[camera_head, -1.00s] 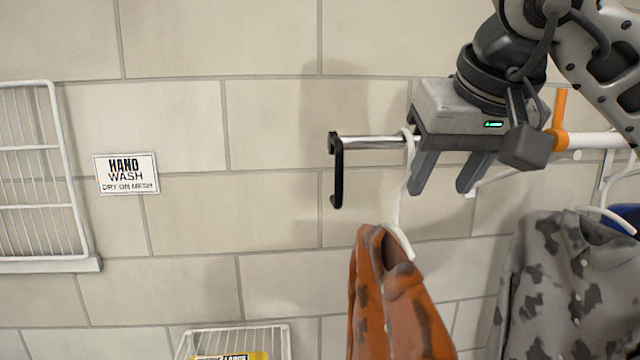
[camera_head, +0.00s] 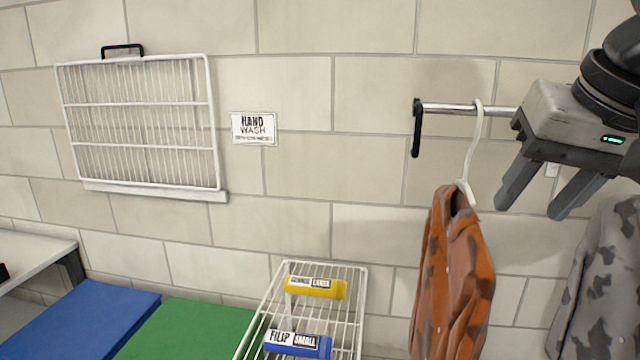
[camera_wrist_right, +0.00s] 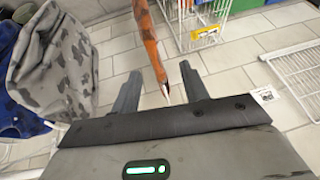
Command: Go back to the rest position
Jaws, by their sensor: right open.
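My right gripper (camera_head: 533,200) is at the right of the head view, its two fingers apart and pointing down, with nothing between them. It also shows in the right wrist view (camera_wrist_right: 158,88), open. An orange camouflage shirt (camera_head: 455,275) hangs by a white hanger (camera_head: 470,150) on the metal rail (camera_head: 455,108), to the left of the gripper and apart from it in the head view. In the right wrist view the shirt (camera_wrist_right: 149,42) shows edge-on beyond the fingers. My left gripper is not in view.
A grey camouflage shirt (camera_head: 605,285) hangs at the right, below my right gripper. A white wire rack (camera_head: 140,125) and a "HAND WASH" sign (camera_head: 254,128) are on the wall. A wire basket (camera_head: 357,310) with yellow and blue labels stands below. Blue (camera_head: 85,320) and green (camera_head: 185,330) surfaces lie lower left.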

